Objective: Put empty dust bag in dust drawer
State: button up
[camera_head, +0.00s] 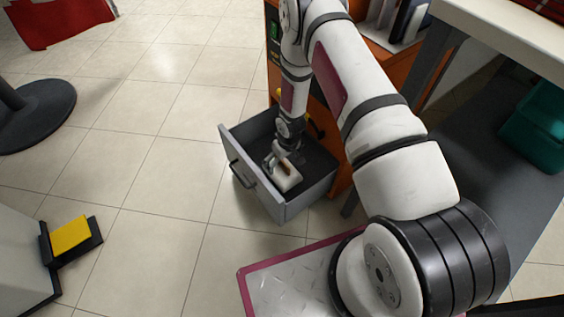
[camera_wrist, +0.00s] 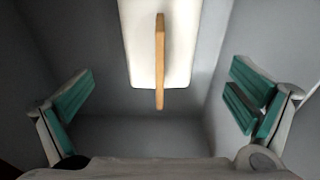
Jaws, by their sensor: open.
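The dust drawer (camera_head: 300,206) is a grey open drawer pulled out of an orange cabinet. The dust bag (camera_head: 286,181) is a pale flat bag with a tan strip, and it lies inside the drawer. In the wrist view the white bag (camera_wrist: 133,45) with its upright tan strip (camera_wrist: 159,60) is at the top middle, between grey drawer walls. My gripper (camera_head: 284,160) is down inside the drawer at the bag. In the wrist view its teal-padded fingers (camera_wrist: 158,98) are spread wide, apart from the bag on both sides.
The orange cabinet (camera_head: 274,62) stands behind the drawer. A grey table (camera_head: 478,125) is at the right with a teal bin (camera_head: 536,125). A black round base (camera_head: 40,115) and a yellow pedal (camera_head: 71,235) are at the left. The tiled floor left of the drawer is clear.

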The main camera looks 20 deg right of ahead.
jog(key=r, duration=0.2)
jog(key=r+p, duration=0.1)
jog(key=r, duration=0.1)
jog(key=s+r, duration=0.1)
jog(key=shift+d+r+p, duration=0.15)
jog(key=shift+r+p, duration=0.25)
